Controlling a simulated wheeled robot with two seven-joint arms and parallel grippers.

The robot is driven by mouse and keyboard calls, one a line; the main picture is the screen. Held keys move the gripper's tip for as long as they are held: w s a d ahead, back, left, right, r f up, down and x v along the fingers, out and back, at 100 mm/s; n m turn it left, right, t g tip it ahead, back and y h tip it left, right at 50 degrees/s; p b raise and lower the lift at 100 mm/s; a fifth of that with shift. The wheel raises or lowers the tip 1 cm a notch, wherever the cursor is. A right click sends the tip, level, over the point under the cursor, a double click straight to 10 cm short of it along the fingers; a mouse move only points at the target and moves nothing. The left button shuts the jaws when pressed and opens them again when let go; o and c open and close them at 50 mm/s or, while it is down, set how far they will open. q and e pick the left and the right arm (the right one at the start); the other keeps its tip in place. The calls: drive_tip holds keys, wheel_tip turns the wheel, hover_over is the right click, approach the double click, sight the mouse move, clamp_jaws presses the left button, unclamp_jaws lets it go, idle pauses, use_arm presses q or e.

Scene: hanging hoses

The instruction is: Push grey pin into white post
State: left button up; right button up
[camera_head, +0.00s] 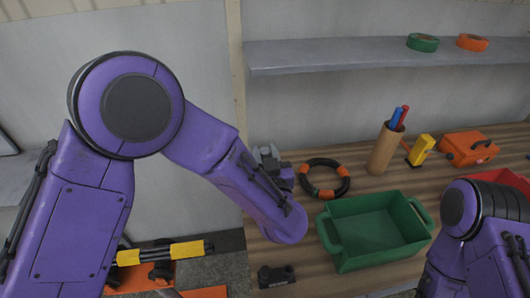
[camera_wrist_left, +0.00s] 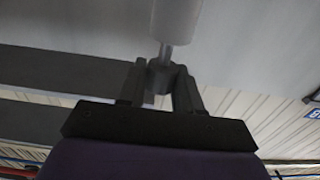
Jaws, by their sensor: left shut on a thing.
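In the left wrist view, my left gripper (camera_wrist_left: 160,80) is shut on the grey pin (camera_wrist_left: 164,54), around its darker, wider end. The pin's thin shaft points up toward the white post (camera_wrist_left: 177,18), which comes in from the top edge. The shaft meets the post's end in the picture; I cannot tell how deep it sits. In the head view my left forearm crosses the middle and hides most of that hand; pin and post cannot be made out there. My right arm shows at the right edge, but its gripper is out of view.
A green crate (camera_head: 330,236) stands on the wooden bench. Behind it are a black-and-orange ring (camera_head: 325,192), a brown pen holder (camera_head: 384,151), a yellow object (camera_head: 421,150) and an orange case (camera_head: 468,147). A black part (camera_head: 277,276) lies near the front. A grey shelf (camera_head: 340,54) runs above.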

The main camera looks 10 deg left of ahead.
use_arm(q)
drive_tip(key=shift+f+b, duration=0.75)
drive_tip(key=shift+f, duration=0.45)
drive_tip(key=o, duration=1.1)
drive_tip(key=shift+r, duration=0.1)
drive_tip(key=b+v, duration=0.3)
drive_tip(key=v, duration=0.7)
drive_tip(key=shift+s+d, duration=0.1)
drive_tip(key=shift+s, duration=0.15)
